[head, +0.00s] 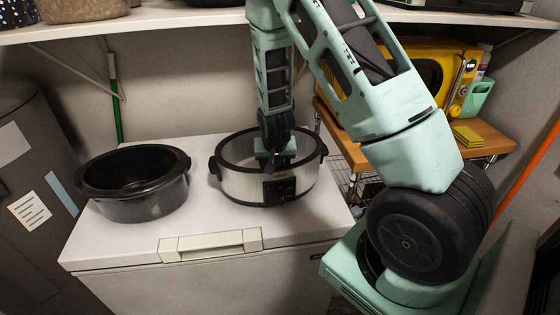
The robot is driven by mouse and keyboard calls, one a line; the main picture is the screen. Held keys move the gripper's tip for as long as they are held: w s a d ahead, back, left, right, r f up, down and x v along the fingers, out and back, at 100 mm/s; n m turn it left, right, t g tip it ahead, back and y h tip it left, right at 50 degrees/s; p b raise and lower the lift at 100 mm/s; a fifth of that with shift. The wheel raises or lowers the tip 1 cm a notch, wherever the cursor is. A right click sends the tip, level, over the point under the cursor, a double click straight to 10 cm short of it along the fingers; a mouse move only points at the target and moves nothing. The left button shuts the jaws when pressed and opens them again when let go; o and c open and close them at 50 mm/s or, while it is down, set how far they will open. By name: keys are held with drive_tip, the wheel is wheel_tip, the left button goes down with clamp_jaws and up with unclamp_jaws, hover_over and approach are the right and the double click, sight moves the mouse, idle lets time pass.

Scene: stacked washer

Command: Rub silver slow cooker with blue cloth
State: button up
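The silver slow cooker (240,186) stands on the white chest freezer lid, with a black rim, black side handles and a dark control panel on its front. My gripper (271,165) points down over the cooker's open top, close to its front rim above the panel. The fingertips are small and dark here, so I cannot tell whether they are open or shut, or whether they touch the cooker. I cannot make out a blue cloth in this view; anything inside the cooker behind the gripper is hidden.
A black oval pot (140,205) stands left of the cooker on the white chest freezer (190,285). A shelf (150,20) runs above. At right, a wooden-topped cart (490,145) holds a yellow microwave (425,75) and yellow pads (467,135). The lid's front is clear.

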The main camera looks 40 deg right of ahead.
drive_tip(key=shift+w+a+f+p, duration=0.1)
drive_tip(key=shift+w+a+p, duration=0.25)
drive_tip(key=shift+w+a, duration=0.6)
drive_tip(key=shift+w+a+p, duration=0.4)
drive_tip(key=shift+a, duration=1)
drive_tip(key=shift+w+a+f+p, duration=0.1)
drive_tip(key=shift+w+a+p, duration=0.25)
drive_tip(key=shift+w+a, duration=0.6)
drive_tip(key=shift+s+a, duration=0.2)
drive_tip(key=shift+s, duration=0.1)
drive_tip(key=shift+r, duration=0.1)
drive_tip(key=shift+r+p, duration=2.35)
drive_tip(key=shift+r, duration=0.65)
drive_tip(key=shift+r+p, duration=1.2)
drive_tip(key=shift+r, duration=0.35)
